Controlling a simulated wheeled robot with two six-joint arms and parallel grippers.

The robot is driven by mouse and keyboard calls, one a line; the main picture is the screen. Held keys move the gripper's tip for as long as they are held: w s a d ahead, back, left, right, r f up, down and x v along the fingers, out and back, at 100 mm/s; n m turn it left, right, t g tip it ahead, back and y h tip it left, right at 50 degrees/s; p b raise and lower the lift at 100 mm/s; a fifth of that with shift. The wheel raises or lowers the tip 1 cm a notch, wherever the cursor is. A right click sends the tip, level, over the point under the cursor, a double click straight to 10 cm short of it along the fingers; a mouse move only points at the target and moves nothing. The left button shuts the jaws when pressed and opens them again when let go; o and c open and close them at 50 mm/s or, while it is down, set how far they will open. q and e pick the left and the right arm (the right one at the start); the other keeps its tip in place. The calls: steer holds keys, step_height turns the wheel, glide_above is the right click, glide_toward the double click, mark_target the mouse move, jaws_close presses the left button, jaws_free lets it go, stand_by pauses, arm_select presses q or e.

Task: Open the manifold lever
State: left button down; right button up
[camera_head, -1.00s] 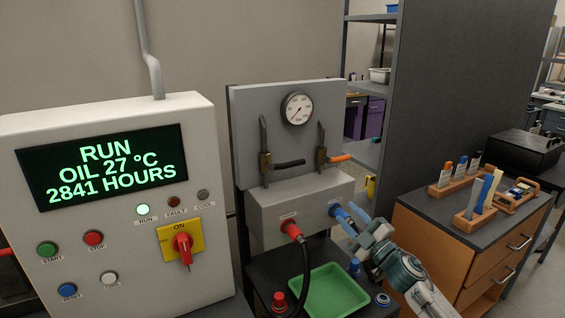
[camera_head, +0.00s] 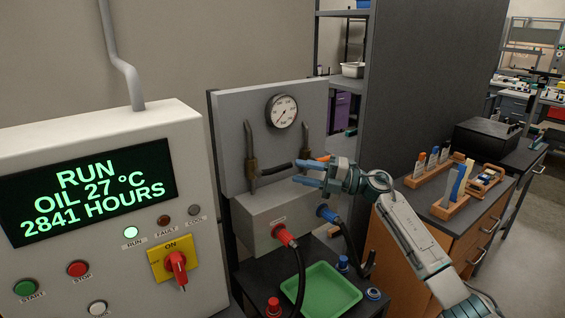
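The grey manifold panel (camera_head: 232,140) carries two valve levers. The left lever has a black handle (camera_head: 274,169) pointing right, almost level, from its brass valve body. The right lever has an orange handle (camera_head: 323,158), partly hidden behind my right gripper. My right gripper (camera_head: 301,172) is open, with two blue fingers apart and pointing left. Its fingertips appear close to the free end of the black handle; I cannot tell whether they touch it. Nothing shows between the fingers. My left gripper is not in view.
A pressure gauge (camera_head: 282,111) sits above the levers. Below are a red hose connector (camera_head: 285,235) and a blue one (camera_head: 327,213), both with black hoses. A green tray (camera_head: 322,290) lies in front. A control cabinet (camera_head: 190,125) stands left and a wooden drawer unit (camera_head: 398,235) right.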

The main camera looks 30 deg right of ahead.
mark_target(282, 168)
steer(key=p+x, duration=0.1)
steer(key=x, duration=0.4)
steer(key=shift+s+r+p, duration=0.1)
steer(key=shift+r+p, duration=0.05)
steer(key=shift+p, duration=0.2)
steer(key=shift+w+a, duration=0.4)
steer(key=shift+a, duration=0.05)
steer(key=shift+c, duration=0.3)
jaws_close()
